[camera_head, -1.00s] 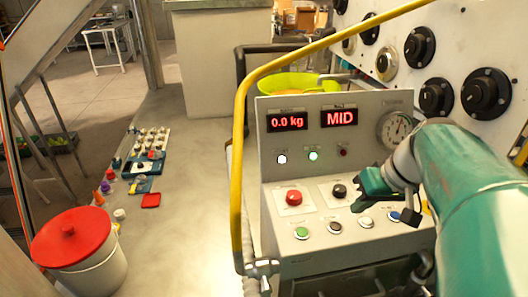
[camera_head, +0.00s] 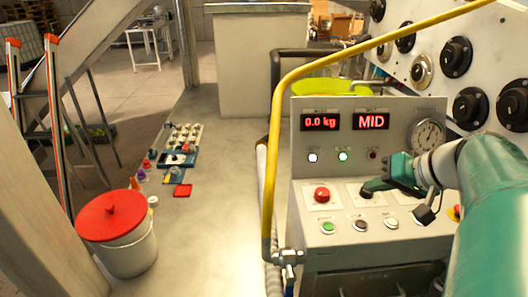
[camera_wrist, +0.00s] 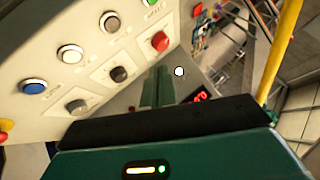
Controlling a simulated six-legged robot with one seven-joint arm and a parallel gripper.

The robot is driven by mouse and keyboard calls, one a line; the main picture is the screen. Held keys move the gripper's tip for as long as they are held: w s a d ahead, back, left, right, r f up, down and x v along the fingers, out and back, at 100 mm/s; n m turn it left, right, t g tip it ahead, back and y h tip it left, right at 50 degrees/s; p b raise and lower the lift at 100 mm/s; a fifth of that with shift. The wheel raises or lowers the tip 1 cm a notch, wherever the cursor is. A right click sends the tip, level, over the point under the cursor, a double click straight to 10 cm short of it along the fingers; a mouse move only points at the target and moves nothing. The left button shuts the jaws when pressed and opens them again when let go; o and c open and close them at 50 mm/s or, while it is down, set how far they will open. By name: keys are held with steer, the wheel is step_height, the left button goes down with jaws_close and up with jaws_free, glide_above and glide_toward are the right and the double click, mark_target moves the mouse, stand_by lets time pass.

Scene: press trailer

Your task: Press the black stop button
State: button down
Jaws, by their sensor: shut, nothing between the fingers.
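The control panel (camera_head: 345,246) has a black mushroom button (camera_head: 367,192) right of a red mushroom button (camera_head: 321,195); in the wrist view these are the black one (camera_wrist: 119,74) and the red one (camera_wrist: 160,41). A flat black button (camera_head: 360,225) with a pale ring sits in the front row. It also shows in the wrist view (camera_wrist: 109,22). My gripper (camera_head: 384,182) is shut and empty, with its fingertips close beside the black mushroom button. In the wrist view the fingers (camera_wrist: 158,82) lie right of that button. I cannot tell whether they touch it.
The front row also holds green (camera_head: 328,227) and white (camera_head: 390,222) buttons, and a blue one (camera_wrist: 33,87). A yellow rail (camera_head: 273,160) curves past the panel's left side. Displays read 0.0 kg and MID. A red-lidded bucket (camera_head: 118,245) stands at the left.

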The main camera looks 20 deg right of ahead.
mark_target(365, 227)
steer(key=shift+r, duration=0.1)
steer(key=shift+d+f, duration=0.15)
steer(key=shift+f, duration=4.3)
steer(key=shift+f, duration=0.1)
steer(key=shift+f, duration=0.3)
